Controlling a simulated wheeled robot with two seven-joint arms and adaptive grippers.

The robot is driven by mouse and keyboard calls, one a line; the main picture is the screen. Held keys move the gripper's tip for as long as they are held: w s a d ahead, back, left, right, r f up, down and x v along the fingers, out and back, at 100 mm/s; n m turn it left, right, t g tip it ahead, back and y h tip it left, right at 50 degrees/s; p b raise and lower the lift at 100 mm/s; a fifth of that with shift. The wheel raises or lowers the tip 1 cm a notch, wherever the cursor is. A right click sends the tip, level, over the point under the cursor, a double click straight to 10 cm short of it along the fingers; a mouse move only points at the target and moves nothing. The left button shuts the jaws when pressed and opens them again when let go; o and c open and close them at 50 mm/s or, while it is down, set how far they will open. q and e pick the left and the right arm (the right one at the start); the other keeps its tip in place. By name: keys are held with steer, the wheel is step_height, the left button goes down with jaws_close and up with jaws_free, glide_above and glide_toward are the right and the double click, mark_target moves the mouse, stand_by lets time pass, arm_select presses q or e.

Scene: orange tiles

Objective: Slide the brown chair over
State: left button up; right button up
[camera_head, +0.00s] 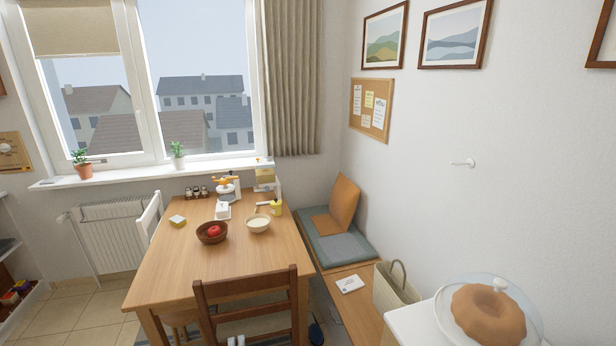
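The brown chair (246,287) is dark wood and stands upright at the near side of the wooden table (165,272). Its slatted backrest faces me and overlaps the table's near edge in the picture. Its lower part is cut off by the bottom edge. Small pale shapes show low behind the backrest, and I cannot tell what they are.
A white chair (150,218) stands at the table's left side. A bench (355,305) with cushions and a woven bag (393,290) runs along the right wall. A cake under a dome (489,315) is near right. Tiled floor (85,308) is open at left.

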arm_select(q)
steer(key=s+a+f+n+g+h, duration=0.15)
steer(key=s+f+n+g, duration=0.25)
steer(key=f+n, duration=0.9)
steer(key=s+f+n+g+h, duration=0.2)
steer(key=s+f+n+g, duration=0.2)
steer(key=f+n, duration=0.9)
steer(key=s+a+f+n+g+b, duration=0.2)
steer(key=s+f+n, duration=0.5)
steer(key=s, duration=0.6)
steer(key=s+a+f+n+g+b, duration=0.3)
steer(key=s+f+n, duration=0.4)
steer(key=s, duration=0.6)
steer(key=s+a+f+n+g+b, duration=0.3)
steer(key=s+f+n, duration=0.4)
steer(key=s, duration=0.6)
step_height(320, 180, down, 3)
steer(key=shift+a+r+n+h+b, duration=0.1)
steer(key=shift+a+n+h+b, duration=0.25)
steer(key=shift+a, duration=0.4)
arm_select(e)
steer(key=w+d+f, duration=0.2)
steer(key=d+f, duration=0.4)
steer(key=f, duration=0.2)
steer(key=shift+w+d+f+h, duration=0.15)
steer(key=shift+w+h, duration=0.15)
steer(key=shift+h, duration=0.1)
